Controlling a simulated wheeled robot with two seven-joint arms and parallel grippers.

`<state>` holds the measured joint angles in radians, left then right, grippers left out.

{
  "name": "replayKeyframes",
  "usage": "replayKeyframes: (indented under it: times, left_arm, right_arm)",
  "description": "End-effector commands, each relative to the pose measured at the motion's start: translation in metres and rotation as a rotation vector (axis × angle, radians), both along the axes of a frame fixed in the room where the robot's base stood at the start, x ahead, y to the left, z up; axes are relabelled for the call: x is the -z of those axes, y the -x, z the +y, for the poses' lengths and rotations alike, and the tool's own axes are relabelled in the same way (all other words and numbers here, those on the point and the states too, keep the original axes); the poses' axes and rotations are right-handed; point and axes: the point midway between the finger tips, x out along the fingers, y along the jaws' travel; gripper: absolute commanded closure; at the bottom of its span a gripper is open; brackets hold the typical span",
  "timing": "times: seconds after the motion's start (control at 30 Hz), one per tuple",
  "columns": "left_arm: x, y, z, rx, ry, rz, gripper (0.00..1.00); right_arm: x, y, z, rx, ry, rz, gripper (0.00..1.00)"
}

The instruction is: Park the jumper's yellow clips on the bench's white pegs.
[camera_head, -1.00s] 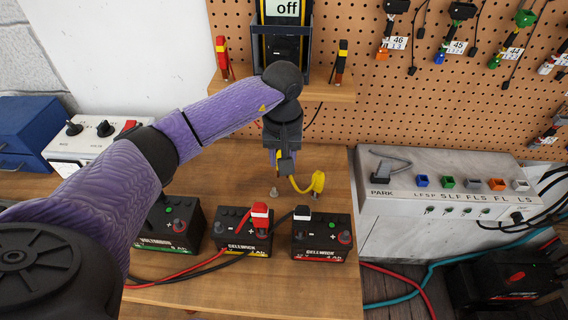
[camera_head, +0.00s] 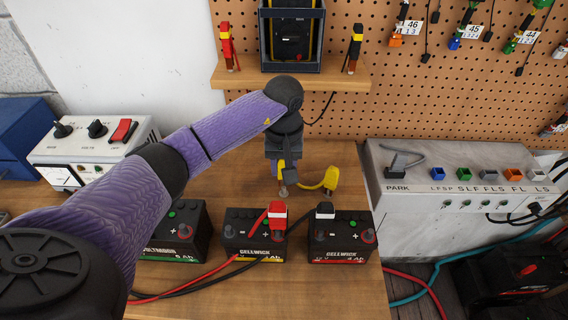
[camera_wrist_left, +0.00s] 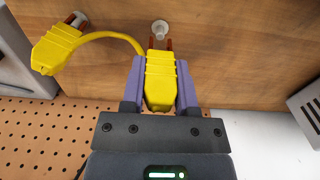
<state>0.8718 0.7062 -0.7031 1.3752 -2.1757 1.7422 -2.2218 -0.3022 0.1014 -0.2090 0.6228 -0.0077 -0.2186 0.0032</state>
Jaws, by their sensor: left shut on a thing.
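My left gripper (camera_head: 281,178) is shut on one yellow clip (camera_wrist_left: 160,80) of the jumper, just above the wooden bench. The clip's copper jaws point at a white peg (camera_wrist_left: 160,27), which also shows below the gripper in the head view (camera_head: 284,191). The jaws are very close to this peg; I cannot tell whether they touch it. The jumper's other yellow clip (camera_head: 331,179), also at the upper left of the wrist view (camera_wrist_left: 56,47), sits with its jaws at a second white peg (camera_wrist_left: 79,18). A yellow lead (camera_wrist_left: 112,36) joins the clips. My right gripper is out of view.
Several black batteries (camera_head: 340,243) with red and black leads stand along the bench front. A grey PARK box (camera_head: 440,190) is at right, a white control box (camera_head: 95,150) at left. A shelf (camera_head: 290,76) on the pegboard hangs behind.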

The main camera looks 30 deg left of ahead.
Motion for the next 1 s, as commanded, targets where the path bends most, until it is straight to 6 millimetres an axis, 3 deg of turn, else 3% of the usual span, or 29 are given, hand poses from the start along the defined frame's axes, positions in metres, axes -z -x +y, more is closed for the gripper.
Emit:
replayKeyframes:
  times: [0.4,0.67,0.7,0.8,0.9,1.0]
  left_arm:
    - [0.022,0.000,0.000,0.000,0.000,0.000,0.91]
    - [0.022,0.000,0.000,0.000,0.000,0.000,0.91]
    - [0.022,0.000,0.000,0.000,0.000,0.000,0.58]
    - [0.022,0.000,0.000,0.000,0.000,0.000,0.37]
    - [0.022,0.000,0.000,0.000,0.000,0.000,0.21]
    - [0.022,0.000,0.000,0.000,0.000,0.000,0.21]
  right_arm:
    - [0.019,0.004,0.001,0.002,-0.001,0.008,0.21]
    - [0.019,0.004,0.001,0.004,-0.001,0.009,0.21]
    - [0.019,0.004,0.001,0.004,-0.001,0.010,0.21]
    - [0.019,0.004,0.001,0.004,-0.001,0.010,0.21]
    - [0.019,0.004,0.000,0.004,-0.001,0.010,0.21]
    - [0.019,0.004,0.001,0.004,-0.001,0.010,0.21]
